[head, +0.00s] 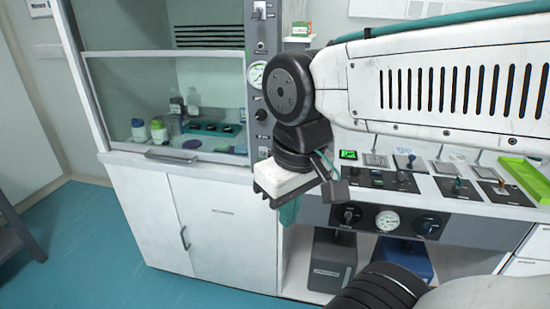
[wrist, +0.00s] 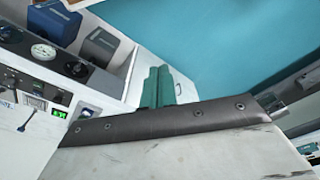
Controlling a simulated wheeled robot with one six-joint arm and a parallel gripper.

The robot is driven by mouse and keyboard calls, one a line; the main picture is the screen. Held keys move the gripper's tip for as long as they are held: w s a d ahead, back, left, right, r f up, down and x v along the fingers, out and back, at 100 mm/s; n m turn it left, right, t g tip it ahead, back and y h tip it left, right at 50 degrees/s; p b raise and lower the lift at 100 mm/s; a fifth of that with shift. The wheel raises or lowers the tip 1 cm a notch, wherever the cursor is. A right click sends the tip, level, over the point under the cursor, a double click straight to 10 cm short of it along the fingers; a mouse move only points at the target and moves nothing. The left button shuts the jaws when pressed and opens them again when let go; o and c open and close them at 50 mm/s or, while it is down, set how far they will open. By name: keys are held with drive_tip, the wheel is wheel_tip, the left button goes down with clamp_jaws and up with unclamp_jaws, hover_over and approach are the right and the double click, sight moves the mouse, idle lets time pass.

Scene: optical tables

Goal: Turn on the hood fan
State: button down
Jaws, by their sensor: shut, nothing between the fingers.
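I cannot read which control is for the fan. My gripper (head: 289,213) points down in front of the post's lower end and the bench, apart from the controls. Its teal fingers also show in the wrist view (wrist: 158,86), shut and empty. My arm hides part of the wall right of the post.
Bottles (head: 158,131) stand inside the hood above a white cabinet (head: 200,225). The bench at the right carries several switch panels (head: 387,179) and a green tray (head: 524,177). Dark and blue containers (head: 333,262) stand below it.

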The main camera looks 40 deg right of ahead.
drive_tip(key=shift+w+d, duration=0.1)
drive_tip(key=w+d+f+m+t+y, duration=0.1)
drive_tip(key=w+d+f+m+y, duration=0.1)
drive_tip(key=w+m+y, duration=0.55)
drive_tip(key=w+d+f+m+t+y, duration=0.1)
drive_tip(key=w+d+f+m+y, duration=0.2)
drive_tip(key=w, duration=0.7)
drive_tip(key=w+d+f+m+t+h, duration=0.1)
drive_tip(key=w+d+f+m+t, duration=0.1)
drive_tip(key=d, duration=0.5)
drive_tip(key=w+d+f+m+t+h, duration=0.1)
drive_tip(key=w+d+f+m+t, duration=0.2)
drive_tip(key=d+m, duration=0.4)
drive_tip(key=w+d+f+m+t+h, duration=0.1)
drive_tip(key=w+d+f+m+t, duration=0.1)
drive_tip(key=d+f+m+t, duration=0.2)
drive_tip(key=d, duration=0.3)
drive_tip(key=shift+w+d+f+m+t+h, duration=0.15)
drive_tip(key=shift+w+f+m+t+h, duration=0.15)
drive_tip(key=shift+w+m+h, duration=0.1)
